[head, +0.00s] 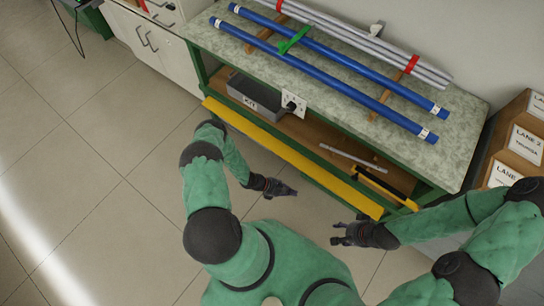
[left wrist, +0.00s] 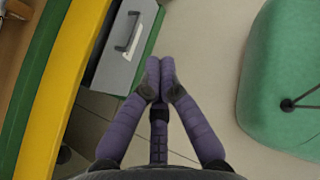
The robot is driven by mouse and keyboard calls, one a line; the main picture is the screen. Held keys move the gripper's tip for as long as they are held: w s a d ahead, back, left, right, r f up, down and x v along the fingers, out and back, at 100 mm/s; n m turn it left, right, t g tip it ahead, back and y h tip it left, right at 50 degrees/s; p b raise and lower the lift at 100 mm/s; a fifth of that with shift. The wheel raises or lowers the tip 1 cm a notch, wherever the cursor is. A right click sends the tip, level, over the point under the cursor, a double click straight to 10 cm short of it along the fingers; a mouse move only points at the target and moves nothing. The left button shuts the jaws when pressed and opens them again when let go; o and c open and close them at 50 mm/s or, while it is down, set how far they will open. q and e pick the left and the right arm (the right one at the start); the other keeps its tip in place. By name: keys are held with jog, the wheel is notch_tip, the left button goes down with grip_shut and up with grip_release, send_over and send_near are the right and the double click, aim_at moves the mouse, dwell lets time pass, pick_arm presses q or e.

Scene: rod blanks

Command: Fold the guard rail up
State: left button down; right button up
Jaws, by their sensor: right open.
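The guard rail (head: 290,156) is a long yellow bar along the lower front of the green-framed bench. It slants from upper left to lower right, below the worktop at the lower shelf's front edge. It also runs down the left side of the left wrist view (left wrist: 62,75), beside a green edge. My left gripper (head: 294,193) is in front of the rail, apart from it. Its fingertips come together in the left wrist view (left wrist: 159,64), with nothing seen between them. My right gripper (head: 334,234) is open and empty, in front of the rail's right end.
Blue rods (head: 335,87) and grey rods lie on the worktop (head: 225,40). The lower shelf holds a grey box (head: 250,92) and a loose grey rod (head: 350,159). Labelled lane boxes (head: 520,140) stand at right, white cabinets (head: 150,40) at left. The floor at left is clear.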

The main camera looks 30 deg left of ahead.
aim_at(284, 153)
pick_arm(q)
jog(key=w+a+f+n+t+y, duration=0.1)
jog(key=a+f+n+t+y, duration=0.2)
jog(key=a, duration=0.7)
jog(key=w+a+f+n+t+y, duration=0.2)
jog(key=a+n+t+y, duration=0.4)
jog(key=a, duration=0.4)
jog(key=shift+w+f+n+t+b, duration=0.3)
jog(key=shift+f+n+t+b, duration=0.1)
jog(key=shift+n, duration=0.5)
jog(key=shift+d, duration=0.1)
jog(key=a+b+x, duration=0.1)
jog(key=b+x, duration=0.3)
jog(key=x, duration=0.6)
jog(key=shift+s+d+r+p, duration=0.1)
jog(key=shift+d+r+p, duration=0.15)
jog(key=shift+r+p, duration=0.55)
jog(key=shift+s+d+r+p, duration=0.1)
jog(key=shift+d+r+p, duration=0.2)
jog(key=shift+r, duration=0.9)
jog(key=shift+a, duration=0.15)
